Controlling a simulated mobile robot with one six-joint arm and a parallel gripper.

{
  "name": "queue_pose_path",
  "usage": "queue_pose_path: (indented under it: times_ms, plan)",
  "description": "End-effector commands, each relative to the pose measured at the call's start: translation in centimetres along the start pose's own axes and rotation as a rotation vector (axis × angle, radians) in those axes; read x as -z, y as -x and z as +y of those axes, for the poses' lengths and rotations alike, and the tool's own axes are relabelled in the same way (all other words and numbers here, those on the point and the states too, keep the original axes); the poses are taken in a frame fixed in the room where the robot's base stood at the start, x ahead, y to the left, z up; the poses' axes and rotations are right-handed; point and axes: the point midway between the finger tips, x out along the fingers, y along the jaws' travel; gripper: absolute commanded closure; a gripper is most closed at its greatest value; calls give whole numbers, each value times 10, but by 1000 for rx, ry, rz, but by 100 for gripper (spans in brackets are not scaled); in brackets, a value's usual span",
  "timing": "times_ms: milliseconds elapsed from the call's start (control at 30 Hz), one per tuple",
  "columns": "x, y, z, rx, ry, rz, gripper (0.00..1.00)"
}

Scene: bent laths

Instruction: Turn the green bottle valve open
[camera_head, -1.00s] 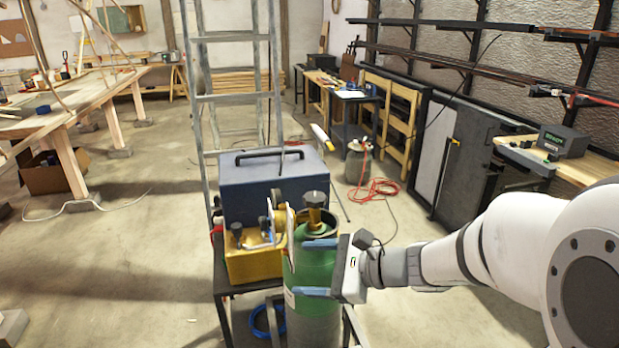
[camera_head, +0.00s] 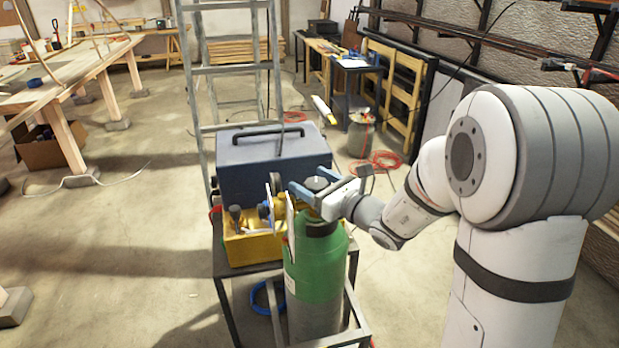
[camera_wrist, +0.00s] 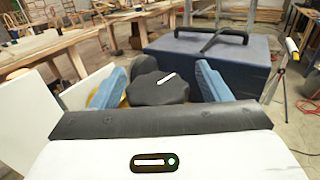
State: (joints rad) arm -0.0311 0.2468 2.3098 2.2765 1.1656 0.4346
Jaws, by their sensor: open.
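The green bottle (camera_head: 318,262) stands upright on a dark metal cart, in front of a blue-grey box. Its dark, lobed valve knob (camera_wrist: 158,87) with a white mark on top fills the middle of the wrist view. The knob's top also shows in the head view (camera_head: 317,184). My gripper (camera_head: 310,190) is open at the height of the knob. Its two blue fingers stand on either side of the knob in the wrist view, with a visible gap at least on the right. The brass valve body below is mostly hidden by my gripper.
The blue-grey box (camera_head: 262,165) with a black handle stands close behind the bottle. A yellow tray (camera_head: 245,246) with fittings and a white card (camera_head: 291,225) are just left of it. A metal ladder (camera_head: 198,110) rises behind.

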Motion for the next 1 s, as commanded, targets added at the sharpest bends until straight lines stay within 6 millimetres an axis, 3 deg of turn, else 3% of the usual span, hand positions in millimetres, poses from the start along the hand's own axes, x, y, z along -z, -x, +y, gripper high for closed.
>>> queue_pose_path:
  times_ms: [367,900,1000]
  plan:
    - [0,-10,2,-3,1,1,30]
    - [0,-10,2,-5,1,0,73]
    - [0,-10,2,-6,1,0,74]
